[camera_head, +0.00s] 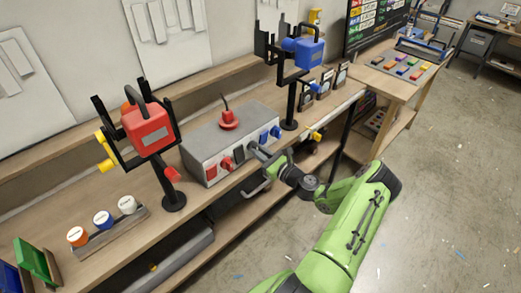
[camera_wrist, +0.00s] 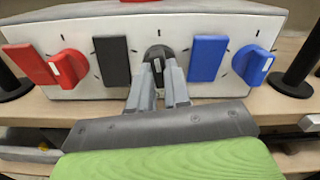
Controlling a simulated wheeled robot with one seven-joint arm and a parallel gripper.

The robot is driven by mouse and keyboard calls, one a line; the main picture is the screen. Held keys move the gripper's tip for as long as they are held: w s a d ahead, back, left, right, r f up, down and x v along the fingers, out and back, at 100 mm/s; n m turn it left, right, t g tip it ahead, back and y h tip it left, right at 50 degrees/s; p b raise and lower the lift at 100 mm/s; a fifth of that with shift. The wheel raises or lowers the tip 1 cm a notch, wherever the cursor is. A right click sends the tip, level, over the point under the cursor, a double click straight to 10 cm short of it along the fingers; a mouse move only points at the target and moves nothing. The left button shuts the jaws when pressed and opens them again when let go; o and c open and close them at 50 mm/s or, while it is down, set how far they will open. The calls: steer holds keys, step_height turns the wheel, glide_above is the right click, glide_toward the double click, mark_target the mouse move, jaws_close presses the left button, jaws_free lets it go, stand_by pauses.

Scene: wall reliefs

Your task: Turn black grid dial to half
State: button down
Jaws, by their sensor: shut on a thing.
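The grey control box (camera_head: 215,138) stands on the wooden bench, and its front face shows in the wrist view (camera_wrist: 160,23). The black dial (camera_wrist: 157,51) sits at the middle of that face, just right of a flat black plate (camera_wrist: 112,60). A white mark shows on the dial and looks about upright; its exact angle is hard to read. My gripper (camera_wrist: 157,78) is shut on the black dial, with one finger on each side of it. In the head view my gripper (camera_head: 256,150) reaches the box front and hides the dial.
A red dial (camera_wrist: 68,68) with a red plate (camera_wrist: 28,64) is on the left of the face. A blue dial (camera_wrist: 252,63) with a blue plate (camera_wrist: 207,58) is on the right. Stands with a red box (camera_head: 148,127) and a blue box (camera_head: 302,52) flank the control box.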

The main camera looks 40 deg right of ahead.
steer(key=shift+m, duration=0.8)
steer(key=shift+f+p, duration=0.1)
steer(key=shift+p, duration=0.2)
steer(key=c, duration=1.1)
jaws_free()
steer(key=s, duration=1.5)
steer(key=shift+s+d+b, duration=0.2)
steer(key=shift+s+b, duration=0.1)
steer(key=shift+s, duration=0.1)
